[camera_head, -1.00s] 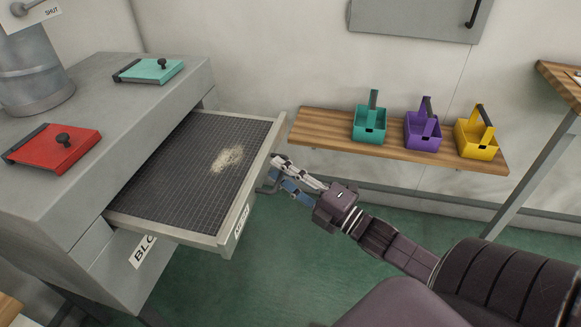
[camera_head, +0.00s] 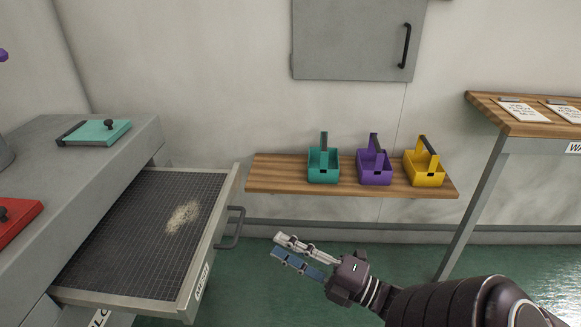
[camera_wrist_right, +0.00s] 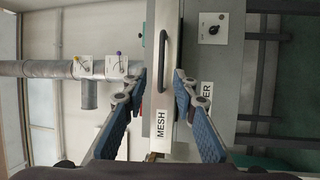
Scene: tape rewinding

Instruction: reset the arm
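My right gripper (camera_head: 278,248) is in the head view, to the right of the open mesh drawer's black handle (camera_head: 234,228) and apart from it. Its two fingers lie side by side there, but in the right wrist view (camera_wrist_right: 157,85) they stand well apart with nothing between them. The wrist view looks onto the drawer front labelled MESH (camera_wrist_right: 162,100), seen between the fingers. The drawer (camera_head: 95,270) is pulled out of the grey cabinet and holds a pale patch of debris (camera_head: 183,216) on its mesh. My left gripper is not in view.
A wooden shelf (camera_head: 275,174) holds a teal caddy (camera_head: 323,167), a purple caddy (camera_head: 374,168) and a yellow caddy (camera_head: 424,170). A wooden table (camera_head: 500,116) with papers stands at right. A teal lid (camera_head: 98,132) and a red lid (camera_head: 14,221) sit on the cabinet. Green floor is clear below the shelf.

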